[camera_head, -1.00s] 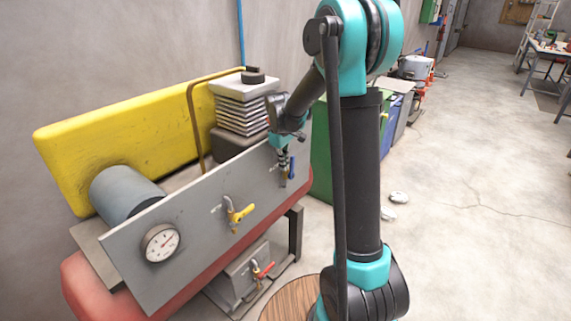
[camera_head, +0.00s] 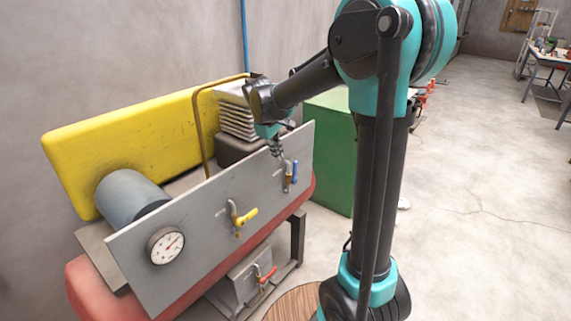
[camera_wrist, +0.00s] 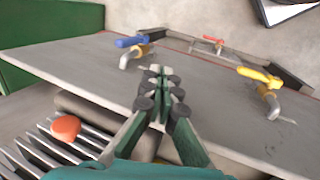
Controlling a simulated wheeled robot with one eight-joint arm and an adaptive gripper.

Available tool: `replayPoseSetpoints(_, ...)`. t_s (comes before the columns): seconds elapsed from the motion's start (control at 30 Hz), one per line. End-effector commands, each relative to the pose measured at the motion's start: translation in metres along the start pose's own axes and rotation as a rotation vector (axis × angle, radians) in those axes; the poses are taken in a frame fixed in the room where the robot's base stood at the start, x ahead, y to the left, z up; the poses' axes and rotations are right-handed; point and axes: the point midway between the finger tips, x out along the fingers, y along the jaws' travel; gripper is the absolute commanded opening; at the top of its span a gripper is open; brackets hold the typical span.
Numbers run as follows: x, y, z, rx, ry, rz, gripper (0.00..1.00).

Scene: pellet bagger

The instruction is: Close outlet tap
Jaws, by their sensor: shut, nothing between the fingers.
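Three taps show, and I cannot tell which is the outlet tap. The blue-handled tap (camera_head: 294,172) is at the right end of the grey panel (camera_head: 205,215), its handle roughly upright in the head view. The yellow-handled tap (camera_head: 244,217) is on the same panel, further left, its handle slanting. The red-handled tap (camera_head: 265,274) is lower, on a grey box under the panel. My gripper (camera_head: 277,152) is shut and empty, above and left of the blue tap and apart from it. In the wrist view, its fingertips (camera_wrist: 160,76) lie between the blue handle (camera_wrist: 130,42) and yellow handle (camera_wrist: 259,76).
A round gauge (camera_head: 165,245) is at the panel's left end. Behind the panel are a grey cylinder (camera_head: 130,196), a stack of plates (camera_head: 236,117) and a yellow body (camera_head: 120,145). A green cabinet (camera_head: 332,150) stands to the right. Open floor lies further right.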

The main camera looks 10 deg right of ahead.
Motion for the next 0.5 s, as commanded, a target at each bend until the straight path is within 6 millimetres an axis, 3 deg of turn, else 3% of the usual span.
replayPoseSetpoints(0.17,0.011,0.002,-0.001,0.001,0.002,0.027,0.00)
replayPoseSetpoints(0.5,0.074,0.003,-0.001,0.002,0.002,0.025,0.00)
